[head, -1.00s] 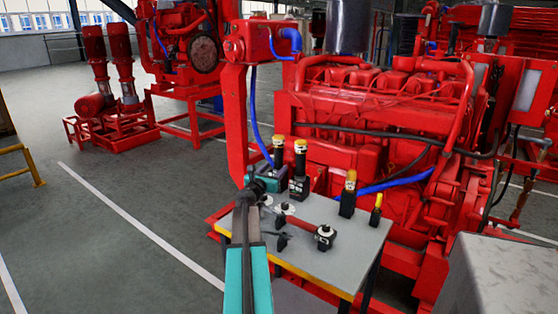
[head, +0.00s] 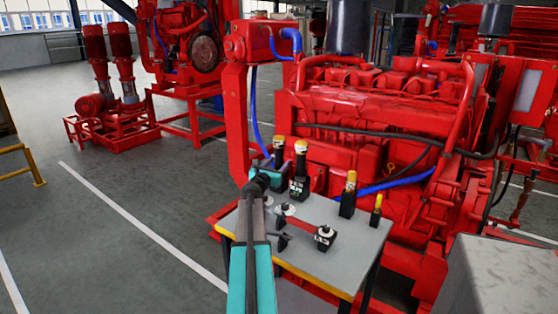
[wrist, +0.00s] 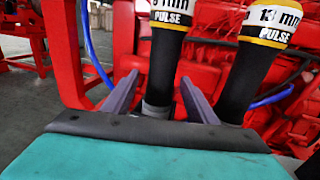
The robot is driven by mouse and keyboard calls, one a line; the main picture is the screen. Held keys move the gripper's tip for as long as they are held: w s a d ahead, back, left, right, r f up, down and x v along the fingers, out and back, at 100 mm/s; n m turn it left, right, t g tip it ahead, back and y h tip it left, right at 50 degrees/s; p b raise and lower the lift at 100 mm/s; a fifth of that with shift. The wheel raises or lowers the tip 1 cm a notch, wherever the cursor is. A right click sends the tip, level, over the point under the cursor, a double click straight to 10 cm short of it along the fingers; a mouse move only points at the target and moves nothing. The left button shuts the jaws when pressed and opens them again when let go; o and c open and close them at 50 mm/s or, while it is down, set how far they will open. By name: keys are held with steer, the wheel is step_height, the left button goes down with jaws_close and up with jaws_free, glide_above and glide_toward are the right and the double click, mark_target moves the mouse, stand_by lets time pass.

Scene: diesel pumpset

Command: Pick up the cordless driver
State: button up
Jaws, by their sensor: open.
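Two upright black tools with yellow tops and white bands marked "mm PULSE" stand side by side on the table (head: 350,258). The left tool (head: 278,147) and the right tool (head: 301,160) look alike; I cannot tell which is the task's driver. In the wrist view, the left tool (wrist: 165,60) rises between the fingers of my open gripper (wrist: 158,78), its lower end just beyond them; I cannot tell whether they touch it. The right tool (wrist: 250,75), marked "13 mm", stands outside the right finger. In the head view, my gripper (head: 274,174) is at the table's back left corner.
Two smaller yellow-topped tools (head: 348,193) (head: 377,209) stand to the right. A black block with a white top (head: 325,237) and a red bar lie nearer the front. The red diesel engine (head: 370,120) stands close behind the table. Open floor is on the left.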

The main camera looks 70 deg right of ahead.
steer(key=shift+d, duration=0.55)
jaws_close()
